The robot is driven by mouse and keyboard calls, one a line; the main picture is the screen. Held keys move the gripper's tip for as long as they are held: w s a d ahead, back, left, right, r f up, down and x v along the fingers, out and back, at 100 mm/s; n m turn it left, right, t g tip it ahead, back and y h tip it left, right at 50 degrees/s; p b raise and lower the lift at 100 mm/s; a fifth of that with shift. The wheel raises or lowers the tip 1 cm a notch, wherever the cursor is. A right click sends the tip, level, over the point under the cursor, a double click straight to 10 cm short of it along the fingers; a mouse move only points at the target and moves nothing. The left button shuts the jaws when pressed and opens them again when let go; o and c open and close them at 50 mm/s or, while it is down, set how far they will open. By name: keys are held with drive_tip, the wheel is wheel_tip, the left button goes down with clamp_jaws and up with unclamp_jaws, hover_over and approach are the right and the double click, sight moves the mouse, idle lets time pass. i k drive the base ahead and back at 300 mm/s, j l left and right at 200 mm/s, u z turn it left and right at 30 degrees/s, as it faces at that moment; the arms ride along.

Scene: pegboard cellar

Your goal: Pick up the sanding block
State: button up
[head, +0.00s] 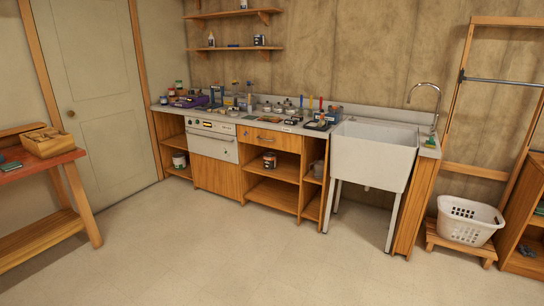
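I cannot pick out the sanding block for certain at this distance. A small dark green block-like item (11,167) lies on the red-topped workbench (60,159) at the left edge, beside a wooden box. Another small green item (430,142) lies on the counter end right of the sink. Many small things crowd the long counter, too small to name surely. My gripper is not in view.
The wooden box (48,142) stands on the workbench. A counter with an oven (213,141) and open shelves (272,194) runs along the back wall to a white sink (374,153). A white laundry basket (467,221) stands at right. The middle floor (240,250) is clear.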

sight(291, 121)
drive_tip(key=i, duration=3.65)
